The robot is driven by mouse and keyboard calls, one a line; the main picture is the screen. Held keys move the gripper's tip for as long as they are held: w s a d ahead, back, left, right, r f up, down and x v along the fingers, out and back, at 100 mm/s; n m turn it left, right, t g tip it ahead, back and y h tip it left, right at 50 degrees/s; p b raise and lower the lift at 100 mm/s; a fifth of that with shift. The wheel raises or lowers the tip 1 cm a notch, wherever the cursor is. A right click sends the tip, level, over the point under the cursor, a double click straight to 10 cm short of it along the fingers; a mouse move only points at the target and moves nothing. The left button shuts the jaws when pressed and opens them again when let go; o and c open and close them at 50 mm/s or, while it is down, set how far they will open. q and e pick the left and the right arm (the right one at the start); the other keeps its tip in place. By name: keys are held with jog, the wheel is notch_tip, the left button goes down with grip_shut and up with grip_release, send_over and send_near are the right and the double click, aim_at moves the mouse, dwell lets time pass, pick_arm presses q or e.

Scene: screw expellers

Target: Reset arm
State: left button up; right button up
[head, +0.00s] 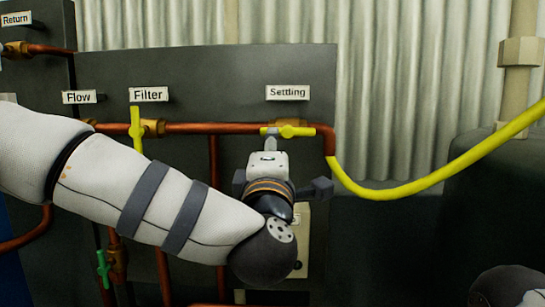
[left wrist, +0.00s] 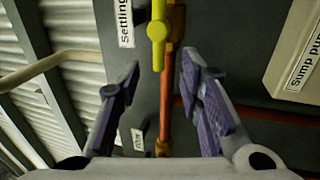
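My left arm comes in from the left in the head view and bends at a dark joint near the middle. My left gripper (left wrist: 159,62) is open and empty in the left wrist view, its two purple-grey fingers well apart. In the head view its fingers are mostly hidden by the wrist. The yellow Settling valve handle (head: 289,131) lies level along the copper pipe, just above my left wrist. The handle (left wrist: 158,32) also shows in the left wrist view, beyond the fingertips and apart from them. Part of my right arm shows at the bottom right; its gripper is out of view.
The Filter valve handle (head: 136,130) stands upright to the left. A green valve handle (head: 103,268) sits low left, partly behind my arm. A yellow hose (head: 400,191) curves right from the pipe. A Sump pump label (left wrist: 305,62) shows in the left wrist view.

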pick_arm(q)
jog(key=v, duration=0.3)
jog(key=shift+s+f, duration=0.1)
jog(key=shift+s, duration=0.3)
